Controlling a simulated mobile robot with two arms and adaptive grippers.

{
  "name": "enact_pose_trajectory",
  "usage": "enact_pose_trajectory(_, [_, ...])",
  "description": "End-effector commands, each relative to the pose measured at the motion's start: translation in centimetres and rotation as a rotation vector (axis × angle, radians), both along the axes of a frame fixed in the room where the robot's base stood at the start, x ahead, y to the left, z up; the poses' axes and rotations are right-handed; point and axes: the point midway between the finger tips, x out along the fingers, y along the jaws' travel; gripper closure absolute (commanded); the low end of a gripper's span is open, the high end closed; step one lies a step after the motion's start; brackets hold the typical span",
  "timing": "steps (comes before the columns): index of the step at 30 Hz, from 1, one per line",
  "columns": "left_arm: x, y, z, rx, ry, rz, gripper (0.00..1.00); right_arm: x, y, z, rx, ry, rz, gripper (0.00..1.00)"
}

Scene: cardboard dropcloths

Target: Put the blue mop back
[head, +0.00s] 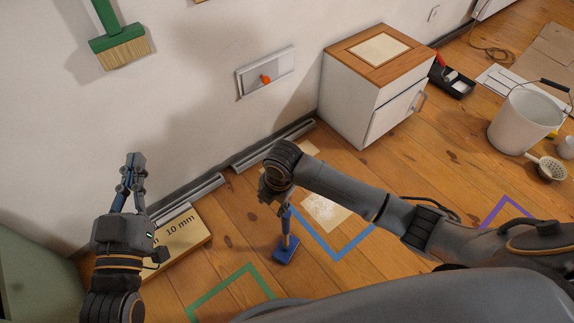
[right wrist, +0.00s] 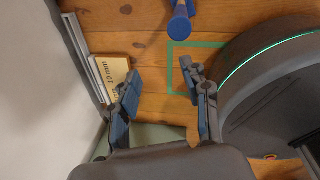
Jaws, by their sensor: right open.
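The blue mop (head: 286,245) stands on the wooden floor, its flat blue foot between the green outline (head: 232,292) and the blue outline (head: 334,258). Its foot looks just left of the blue outline. My right gripper (head: 272,192) is near the upper end of its handle; the wrist hides part of it. In the right wrist view my right gripper (right wrist: 160,88) is open with nothing between its fingers, and the blue mop (right wrist: 180,24) lies beyond the fingertips at the top edge. My left gripper (head: 135,165) is raised at the left, and its finger gap is unclear.
A box marked 10 mm (head: 185,242) and metal rails (head: 190,197) lie along the wall. A white cabinet (head: 350,100) stands at the back. A white bucket (head: 522,120), a strainer (head: 550,168) and a black paint tray (head: 452,83) are at the right. A green-handled brush (head: 118,42) hangs on the wall.

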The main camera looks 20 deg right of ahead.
Motion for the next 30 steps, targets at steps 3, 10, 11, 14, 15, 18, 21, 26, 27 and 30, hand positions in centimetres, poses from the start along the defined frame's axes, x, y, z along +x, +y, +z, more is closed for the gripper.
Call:
enact_pose_trajectory(3, [0.0, 0.0, 0.0, 0.000, 0.000, 0.000, 1.00, -0.3, 5.8, 2.3, 0.298, -0.137, -0.260, 0.53])
enact_pose_trajectory(10, [0.0, 0.0, 0.0, 0.000, -0.002, 0.000, 1.00, 1.1, 6.8, 15.4, 1.047, -0.362, -0.926, 0.53])
enact_pose_trajectory(11, [0.0, 0.0, 0.0, 0.000, -0.002, 0.000, 1.00, 1.0, 5.8, 17.2, 1.140, -0.385, -0.995, 0.53])
enact_pose_trajectory(14, [0.0, 0.0, 0.0, 0.000, -0.002, 0.000, 1.00, 0.2, 2.1, 22.8, 1.414, -0.450, -1.167, 0.53])
enact_pose_trajectory(15, [0.0, 0.0, 0.0, 0.000, -0.002, 0.000, 1.00, -0.4, 0.7, 24.6, 1.504, -0.472, -1.209, 0.53])
enact_pose_trajectory(18, [0.0, 0.0, 0.0, 0.000, -0.002, 0.000, 1.00, -1.7, -2.1, 28.1, 1.673, -0.512, -1.268, 0.53])
enact_pose_trajectory(21, [0.0, 0.0, 0.1, -0.001, -0.003, 0.000, 1.00, -2.6, -3.5, 29.9, 1.764, -0.531, -1.286, 0.53])
enact_pose_trajectory(26, [0.0, 0.0, 0.1, -0.001, -0.003, 0.000, 1.00, -2.8, -3.9, 30.6, 1.796, -0.535, -1.288, 0.53])
enact_pose_trajectory(27, [0.0, 0.0, 0.1, -0.001, -0.003, 0.000, 1.00, -2.8, -3.8, 30.6, 1.795, -0.535, -1.287, 0.53])
enact_pose_trajectory(30, [0.0, 0.0, 0.1, -0.001, -0.003, 0.000, 1.00, -2.8, -3.8, 30.6, 1.794, -0.534, -1.287, 0.53])
